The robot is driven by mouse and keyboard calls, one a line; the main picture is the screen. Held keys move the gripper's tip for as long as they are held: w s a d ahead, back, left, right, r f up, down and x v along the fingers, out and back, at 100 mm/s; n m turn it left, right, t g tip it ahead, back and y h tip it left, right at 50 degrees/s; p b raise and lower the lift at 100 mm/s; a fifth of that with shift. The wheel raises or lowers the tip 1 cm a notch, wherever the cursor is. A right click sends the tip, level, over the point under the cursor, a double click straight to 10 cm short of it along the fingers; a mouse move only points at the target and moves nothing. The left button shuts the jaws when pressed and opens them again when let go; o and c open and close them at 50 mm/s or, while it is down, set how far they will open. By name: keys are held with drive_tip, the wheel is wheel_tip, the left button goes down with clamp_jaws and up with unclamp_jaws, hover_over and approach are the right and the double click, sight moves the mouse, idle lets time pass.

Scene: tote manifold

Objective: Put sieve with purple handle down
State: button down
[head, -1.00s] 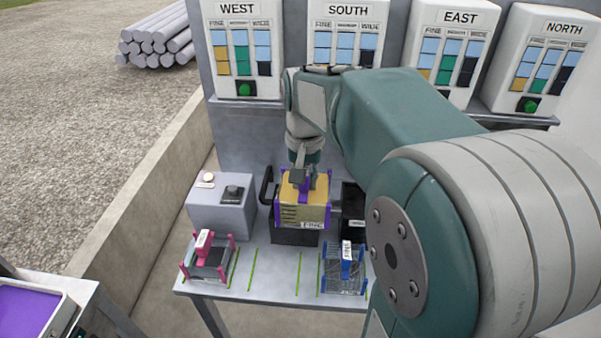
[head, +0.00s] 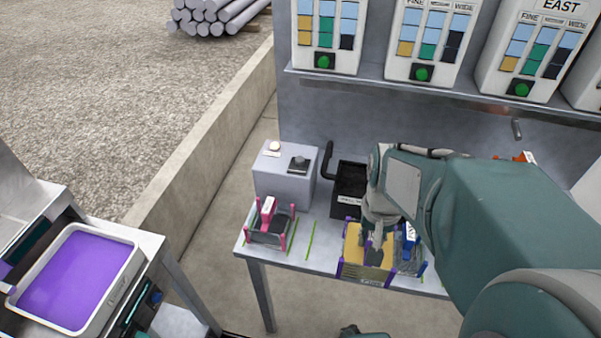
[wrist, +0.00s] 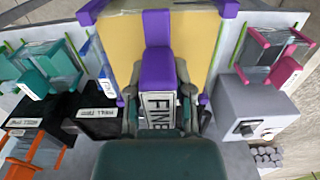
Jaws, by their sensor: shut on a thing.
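The sieve with the purple handle has a yellow panel (head: 352,248) and purple corner posts, and is at the front of the grey table (head: 300,255) in the head view. My gripper (head: 376,240) is shut on its purple handle (wrist: 157,68), seen in the middle of the wrist view above a FINE label (wrist: 157,108). The sieve looks roughly level. I cannot tell whether its underside touches the table. Part of it is hidden behind my gripper.
A pink-handled sieve (head: 272,222) stands at the table's left, and a blue-handled one (head: 411,240) is close right of the held sieve. Green lines (head: 310,240) mark bare table between. Behind are a grey box (head: 283,178) and a black bin (head: 347,195).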

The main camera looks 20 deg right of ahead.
drive_tip(key=w, duration=0.1)
drive_tip(key=w+f, duration=0.1)
drive_tip(key=w, duration=0.1)
drive_tip(key=shift+d+f, duration=0.2)
drive_tip(key=shift+d, duration=0.15)
drive_tip(key=w+f, duration=0.3)
drive_tip(key=w+a+f, duration=0.1)
drive_tip(key=w+f, duration=0.2)
drive_tip(key=f, duration=0.1)
drive_tip(key=w+f, duration=0.3)
drive_tip(key=shift+w+a+f, duration=0.25)
drive_tip(key=shift+a+f, duration=0.1)
drive_tip(key=shift+f, duration=0.05)
drive_tip(key=shift+d, duration=0.45)
drive_tip(key=c, duration=0.5)
unclamp_jaws()
drive_tip(key=shift+d+f, duration=0.1)
drive_tip(key=shift+a, duration=0.35)
